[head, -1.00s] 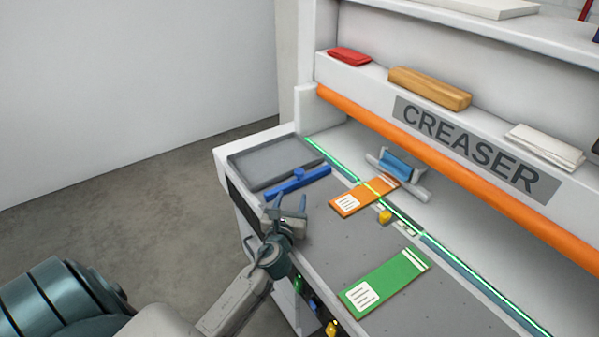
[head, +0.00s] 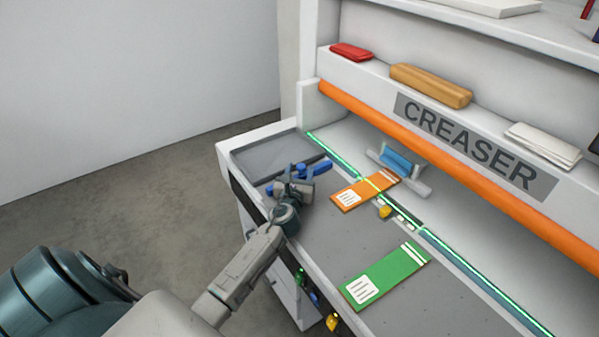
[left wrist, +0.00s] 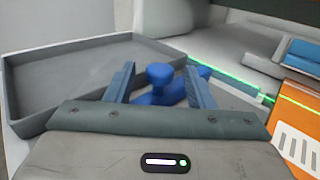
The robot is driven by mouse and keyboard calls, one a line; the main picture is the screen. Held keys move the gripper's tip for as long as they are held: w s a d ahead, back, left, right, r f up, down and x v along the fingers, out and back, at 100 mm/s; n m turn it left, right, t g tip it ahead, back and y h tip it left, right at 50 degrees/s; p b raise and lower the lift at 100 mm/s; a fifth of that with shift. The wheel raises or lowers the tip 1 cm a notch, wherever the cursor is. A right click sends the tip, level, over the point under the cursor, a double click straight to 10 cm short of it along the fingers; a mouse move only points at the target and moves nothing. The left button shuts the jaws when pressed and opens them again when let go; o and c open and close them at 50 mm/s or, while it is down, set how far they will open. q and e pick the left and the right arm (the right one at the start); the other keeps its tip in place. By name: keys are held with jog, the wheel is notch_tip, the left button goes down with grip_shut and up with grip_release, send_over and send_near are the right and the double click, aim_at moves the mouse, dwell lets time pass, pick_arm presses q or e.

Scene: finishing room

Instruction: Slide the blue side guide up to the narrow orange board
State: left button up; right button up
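The blue side guide (head: 319,167) lies on the grey creaser bed beside the grey tray, partly hidden behind my left gripper. Its round knob (left wrist: 160,74) stands up in the left wrist view. My left gripper (head: 296,171) is over the guide, its fingers apart on either side of the knob. A gap shows on both sides in the left wrist view (left wrist: 158,80). The narrow orange board (head: 350,194) lies to the right of the guide, apart from it, its far end crossing the green light line. It also shows at the right of the left wrist view (left wrist: 300,110). My right gripper is out of view.
A shallow grey tray (head: 255,166) is at the bed's left end. A green board (head: 390,272) lies nearer the front, with clear bed between it and the orange board. A yellow knob (head: 385,212) sits beside the orange board. An orange bar (head: 440,154) spans the machine above.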

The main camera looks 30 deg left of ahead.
pick_arm(q)
jog(key=c, duration=0.7)
grip_shut()
jog(key=s+d, duration=0.1)
jog(key=d, duration=0.2)
jog(key=s+d+p, duration=0.1)
jog(key=d, duration=0.2)
jog(key=s+d, duration=0.1)
jog(key=d, duration=0.1)
jog(key=shift+s+d, duration=0.3)
jog(key=shift+d, duration=0.1)
jog(key=shift+a, duration=0.1)
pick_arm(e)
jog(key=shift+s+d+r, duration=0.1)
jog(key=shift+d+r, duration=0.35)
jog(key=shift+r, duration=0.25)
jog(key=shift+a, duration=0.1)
pick_arm(q)
jog(key=o, duration=0.7)
grip_release()
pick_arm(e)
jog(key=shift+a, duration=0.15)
pick_arm(q)
jog(key=shift+o, duration=0.2)
